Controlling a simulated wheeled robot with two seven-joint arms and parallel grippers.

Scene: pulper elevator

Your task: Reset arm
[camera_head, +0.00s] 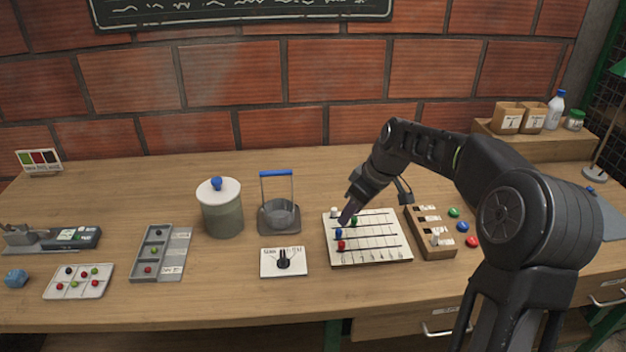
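My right arm comes in from the right. My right gripper (348,214) points down over the left part of a white board with dark lines (375,247). A blue bead (338,233), a red bead (341,245), a green bead (353,223) and a white piece (334,212) sit at the board's left side. The fingertips are close to these beads. I cannot tell whether they touch one or whether the fingers are open or shut. My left gripper is not in view.
The front strip of the table is clear.

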